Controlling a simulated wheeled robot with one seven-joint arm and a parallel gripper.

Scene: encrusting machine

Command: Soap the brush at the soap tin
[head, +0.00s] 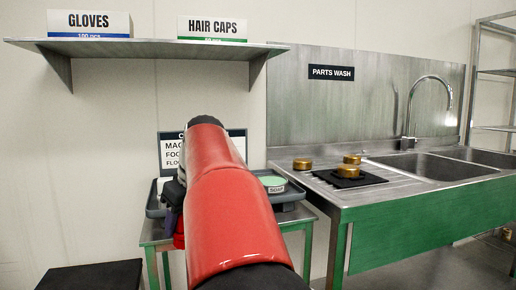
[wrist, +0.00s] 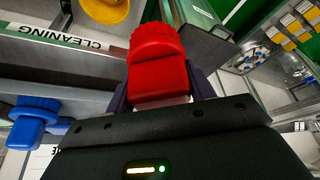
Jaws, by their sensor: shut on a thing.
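My gripper (wrist: 160,88) is shut on the red brush (wrist: 157,52), with a dark finger on each side of it in the wrist view. In the head view my red arm hides most of the gripper and brush. The soap tin (head: 272,181), round with a pale green top and a SOAP label, shows just right of my arm at the right part of the grey tray. The gripper's dark side shows left of the arm, apart from the tin in the picture. The tin cannot be made out in the wrist view.
The grey tray (head: 152,207) sits on a green-legged table. A blue brush (wrist: 35,122) and a yellow item (wrist: 100,12) show in the wrist view. Right stands a steel sink counter (head: 400,190) with several brass parts, some on a black mat. A shelf (head: 150,48) hangs above.

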